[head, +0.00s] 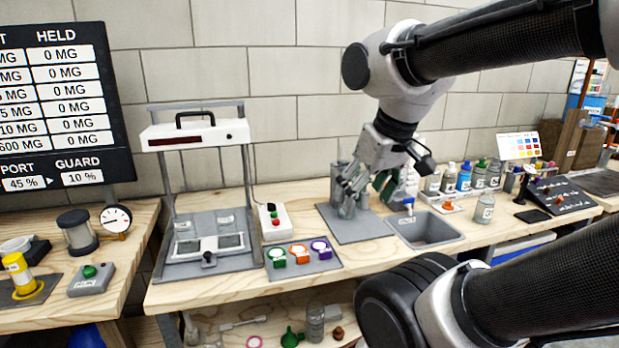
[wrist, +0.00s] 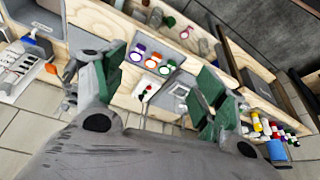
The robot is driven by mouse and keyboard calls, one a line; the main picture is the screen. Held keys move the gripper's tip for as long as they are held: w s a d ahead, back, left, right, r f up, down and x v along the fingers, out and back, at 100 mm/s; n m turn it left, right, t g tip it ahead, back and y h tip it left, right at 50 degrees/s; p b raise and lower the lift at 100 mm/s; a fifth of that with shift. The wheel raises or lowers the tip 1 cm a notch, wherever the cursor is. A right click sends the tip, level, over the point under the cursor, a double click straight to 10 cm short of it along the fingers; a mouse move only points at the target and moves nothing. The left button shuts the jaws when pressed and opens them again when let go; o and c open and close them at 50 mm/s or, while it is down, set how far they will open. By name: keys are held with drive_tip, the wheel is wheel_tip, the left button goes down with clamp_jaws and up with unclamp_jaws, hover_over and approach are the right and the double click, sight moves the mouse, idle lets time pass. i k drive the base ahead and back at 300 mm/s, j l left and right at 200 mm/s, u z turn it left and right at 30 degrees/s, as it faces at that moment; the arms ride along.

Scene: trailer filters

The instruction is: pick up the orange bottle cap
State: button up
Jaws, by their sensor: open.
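A small orange piece (head: 449,206), possibly the orange bottle cap, lies on the bench right of the sink, near the bottles; it is too small to be sure. An orange-rimmed round piece (head: 299,253) sits between a green one (head: 277,257) and a purple one (head: 321,248) on a grey tray. The orange-rimmed piece also shows in the wrist view (wrist: 153,65). My gripper (head: 368,197) is over the bench, left of the small orange piece and above and right of the tray in the picture. In the wrist view my gripper (wrist: 162,70) has its green-padded fingers wide apart, with nothing held.
A sink (head: 424,232) is set into the bench, with several bottles (head: 464,177) behind it to the right. A clear bottle (head: 484,209) stands right of the sink. A tall balance frame (head: 197,135) stands at the left. Small items lie on the lower shelf (head: 255,322).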

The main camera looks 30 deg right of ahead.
sight(447, 206)
drive_tip(key=z, duration=1.85)
